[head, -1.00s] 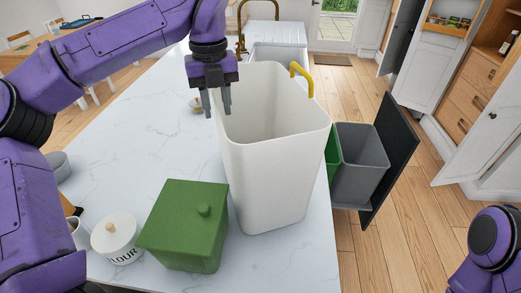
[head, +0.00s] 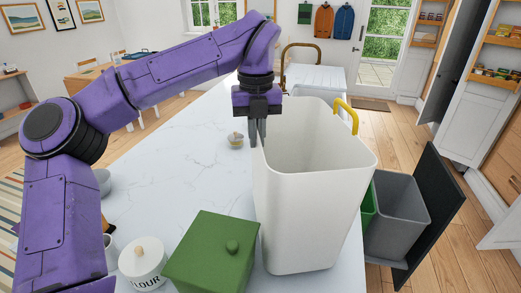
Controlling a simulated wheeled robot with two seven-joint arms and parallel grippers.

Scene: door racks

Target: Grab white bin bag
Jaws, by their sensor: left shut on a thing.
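A tall white bin (head: 308,225) with an open top and a yellow handle (head: 346,115) on its far right rim stands upright on the white marble counter. No separate bag can be made out; the inside looks empty. My left gripper (head: 258,138) reaches down from above at the bin's left rim. Its fingers are close together, shut on the rim. My right gripper is not in view.
A green lidded box (head: 212,252) and a white flour jar (head: 141,262) stand on the counter (head: 190,150) left of the bin. A grey pull-out bin (head: 397,215) and its dark open door panel (head: 432,200) are at the right. The counter's left middle is mostly clear.

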